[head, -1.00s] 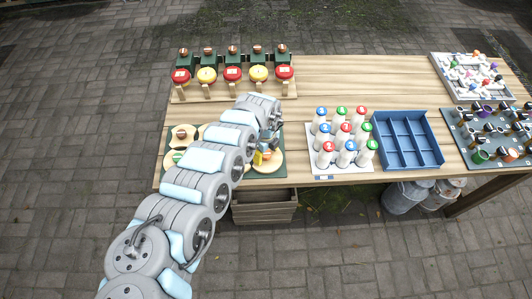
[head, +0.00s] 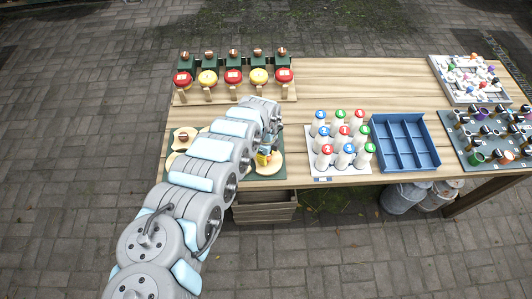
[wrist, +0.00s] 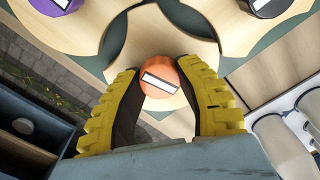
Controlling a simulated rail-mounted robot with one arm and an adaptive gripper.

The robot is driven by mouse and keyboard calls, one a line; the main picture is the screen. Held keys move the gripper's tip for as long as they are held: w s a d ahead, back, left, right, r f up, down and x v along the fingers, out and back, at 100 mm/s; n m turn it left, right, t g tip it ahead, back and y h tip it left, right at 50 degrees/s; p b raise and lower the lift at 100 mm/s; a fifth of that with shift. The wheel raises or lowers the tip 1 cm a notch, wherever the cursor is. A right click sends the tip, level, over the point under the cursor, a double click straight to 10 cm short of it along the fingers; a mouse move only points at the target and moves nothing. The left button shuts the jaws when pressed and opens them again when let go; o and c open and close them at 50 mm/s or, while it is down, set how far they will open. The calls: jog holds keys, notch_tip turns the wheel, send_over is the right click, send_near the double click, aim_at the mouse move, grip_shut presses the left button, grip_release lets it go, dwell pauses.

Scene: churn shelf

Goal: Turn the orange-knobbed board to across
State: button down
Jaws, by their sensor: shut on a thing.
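The orange knob (wrist: 162,82) sits on a round, pale wooden board (wrist: 143,45) in the wrist view. The knob bears a white bar that lies tilted in the picture, its right end lower. My gripper (wrist: 165,95) has its yellow ribbed fingers on both sides of the knob and is shut on it. In the head view my gripper (head: 264,156) is at the right part of the green mat (head: 272,178). My arm hides the orange knob and much of its board there.
Neighbouring boards carry a purple knob (wrist: 56,4) and a black knob (wrist: 268,6). White bottles (head: 343,138) with coloured caps stand to the right, beside a blue divided tray (head: 405,142). Red and yellow round items (head: 233,76) line the back. Bare tabletop (head: 340,85) lies behind the bottles.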

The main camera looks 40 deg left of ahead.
jog(key=n+p, duration=0.1)
jog(key=n, duration=0.1)
jog(key=shift+w+r+n, duration=0.1)
jog(key=shift+r+n, duration=0.05)
jog(key=shift+n, duration=0.25)
jog(key=n+p, duration=0.1)
jog(key=n, duration=0.3)
jog(key=shift+n+p, duration=0.3)
jog(key=shift+p, duration=0.05)
jog(key=n, duration=0.3)
jog(key=shift+d+f+n, duration=0.1)
jog(key=shift+f+n, duration=0.1)
jog(key=shift+n, duration=1.9)
jog(key=c, duration=0.6)
grip_release()
jog(key=shift+r, duration=0.15)
